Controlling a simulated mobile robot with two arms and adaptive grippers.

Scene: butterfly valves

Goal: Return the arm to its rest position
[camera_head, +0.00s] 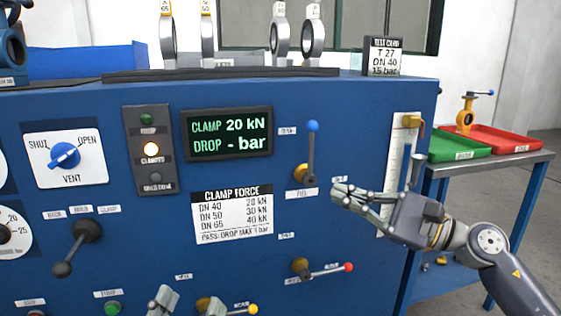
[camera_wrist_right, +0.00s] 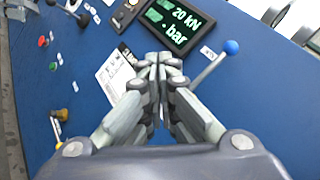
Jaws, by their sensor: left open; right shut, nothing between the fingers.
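My right gripper (camera_head: 340,193) is in front of the blue panel (camera_head: 110,225), at its right side, just below the blue-knobbed lever (camera_head: 311,150). Its fingers are together and empty; in the right wrist view they also show closed (camera_wrist_right: 158,62), with the panel behind. I cannot tell whether the fingertips touch the panel. My left gripper (camera_head: 189,302) shows only its two fingertips at the bottom edge, apart, with a valve fitting visible between them. The rest of the left arm is out of view.
A red-knobbed lever (camera_head: 330,270) and a yellow-knobbed lever (camera_head: 245,309) stick out low on the panel. A black-knobbed lever (camera_head: 75,248) is at left. A side table with green (camera_head: 455,147) and red (camera_head: 510,140) trays stands at right, behind my right arm.

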